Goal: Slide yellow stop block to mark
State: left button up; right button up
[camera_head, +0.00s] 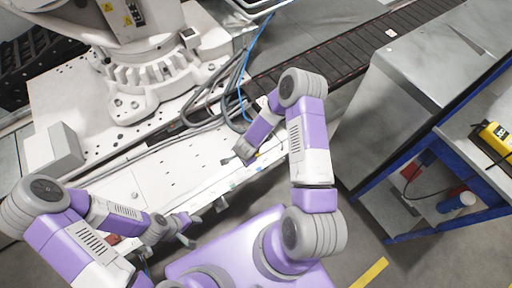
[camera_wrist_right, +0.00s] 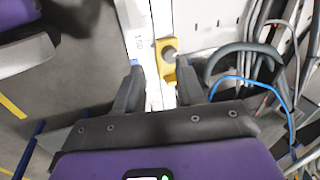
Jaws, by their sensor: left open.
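The yellow stop block (camera_wrist_right: 163,72) shows in the right wrist view, with a dark round knob on it. It sits on a pale rail (camera_wrist_right: 160,18) with small dark markings along its left strip. My right gripper (camera_wrist_right: 160,70) is open. The block shows between its fingertips, with a gap on each side; I cannot tell how far below them it is. In the head view my right gripper (camera_head: 240,154) is over the front edge of the white platform, and the block is mostly hidden. My left gripper (camera_head: 190,229) is open and empty near the platform's front edge. The target mark cannot be made out.
A large white robot base (camera_head: 165,70) stands on the white platform (camera_head: 150,185). Grey cables and a blue cable (camera_wrist_right: 245,80) run close to the right gripper's right side. A conveyor (camera_head: 350,50) and a metal cabinet (camera_head: 385,120) lie to the right.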

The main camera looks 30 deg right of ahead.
jog(key=w+d+f+m+g, duration=0.1)
jog(key=w+d+m, duration=0.1)
jog(key=m, duration=0.4)
jog(key=w+d+f+m+g+b, duration=0.1)
jog(key=w+d+m, duration=0.1)
jog(key=d+m, duration=0.3)
jog(key=w+d+f+m+g+b, duration=0.1)
jog(key=w+d+f+m, duration=0.1)
jog(key=m, duration=0.5)
jog(key=shift+w+d, duration=0.25)
jog(key=shift+d, duration=0.4)
jog(key=shift+f+m+b, duration=0.15)
jog(key=shift+m+b, duration=0.2)
jog(key=shift+m, duration=0.05)
notch_tip(320, 180, down, 7)
jog(key=b, duration=0.3)
jog(key=shift+f, duration=0.15)
grip_shut()
